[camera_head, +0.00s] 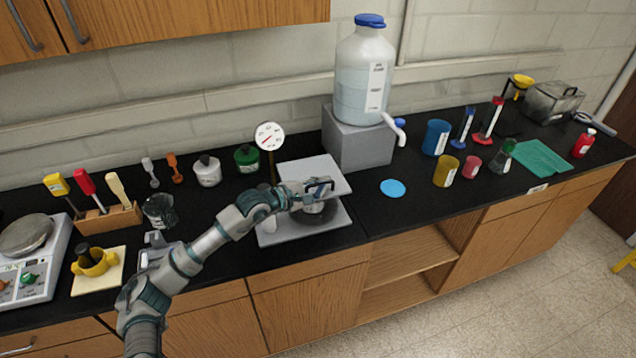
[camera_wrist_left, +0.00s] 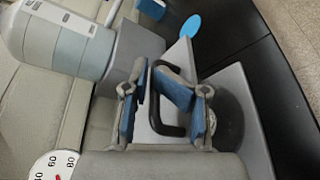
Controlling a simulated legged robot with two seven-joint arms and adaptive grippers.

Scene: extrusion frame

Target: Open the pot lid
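The pot is a light grey square unit (camera_head: 278,236) on the black counter, with a dark round area (camera_head: 330,213) partly hidden by my gripper. A flat grey square panel (camera_head: 312,172), which looks like its lid, stands behind that area, apparently raised. My left gripper (camera_head: 322,187) is in front of the panel, above the dark round area. In the left wrist view, a black U-shaped handle (camera_wrist_left: 163,128) passes between my blue-padded fingers (camera_wrist_left: 157,100). The fingers are apart, with a visible gap around the handle. My right gripper is not in view.
A large water jug (camera_head: 363,75) stands on a grey block (camera_head: 352,142) just behind and right. A round gauge (camera_head: 269,136) rises at the left of the pot. A blue disc (camera_head: 393,188) lies on clear counter to the right. Small bottles (camera_head: 207,171) stand left.

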